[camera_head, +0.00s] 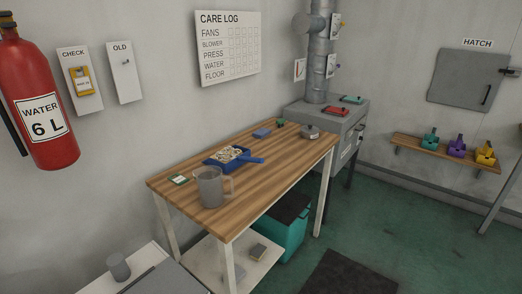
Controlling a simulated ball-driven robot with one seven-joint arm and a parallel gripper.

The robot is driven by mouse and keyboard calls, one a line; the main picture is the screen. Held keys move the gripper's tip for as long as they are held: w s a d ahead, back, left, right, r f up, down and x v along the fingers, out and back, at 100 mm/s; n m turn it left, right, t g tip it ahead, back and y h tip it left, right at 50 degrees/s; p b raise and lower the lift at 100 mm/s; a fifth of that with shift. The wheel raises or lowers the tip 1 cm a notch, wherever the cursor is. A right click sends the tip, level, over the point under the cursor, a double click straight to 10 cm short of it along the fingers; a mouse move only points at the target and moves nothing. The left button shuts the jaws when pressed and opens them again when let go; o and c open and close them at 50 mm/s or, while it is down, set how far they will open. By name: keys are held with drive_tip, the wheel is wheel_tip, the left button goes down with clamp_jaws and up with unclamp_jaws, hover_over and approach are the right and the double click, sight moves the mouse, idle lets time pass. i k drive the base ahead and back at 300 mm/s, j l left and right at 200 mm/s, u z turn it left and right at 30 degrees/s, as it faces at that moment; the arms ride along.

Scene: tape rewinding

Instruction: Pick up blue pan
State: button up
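The blue pan (252,160) lies on the wooden table, near the middle of its left half. It looks like a shallow dustpan with its handle pointing right. Pale, crumbly bits (229,154) fill its tray. A grey mug (210,187) stands in front of the pan, nearer to me and a little to the left. My gripper is not in view.
The wooden table (278,150) also bears a small labelled card (180,179), a blue block (262,133) and a round grey object (310,132). A grey metal cabinet (345,123) with a duct adjoins its far end. Open green floor (410,235) lies to the right.

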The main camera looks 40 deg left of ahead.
sight(229, 158)
drive_tip(key=i+l+u, duration=0.1)
drive_tip(key=i+u, duration=0.35)
drive_tip(key=i+l+u, duration=0.4)
drive_tip(key=i, duration=0.2)
drive_tip(key=i+l+u, duration=0.45)
drive_tip(key=i+j, duration=0.05)
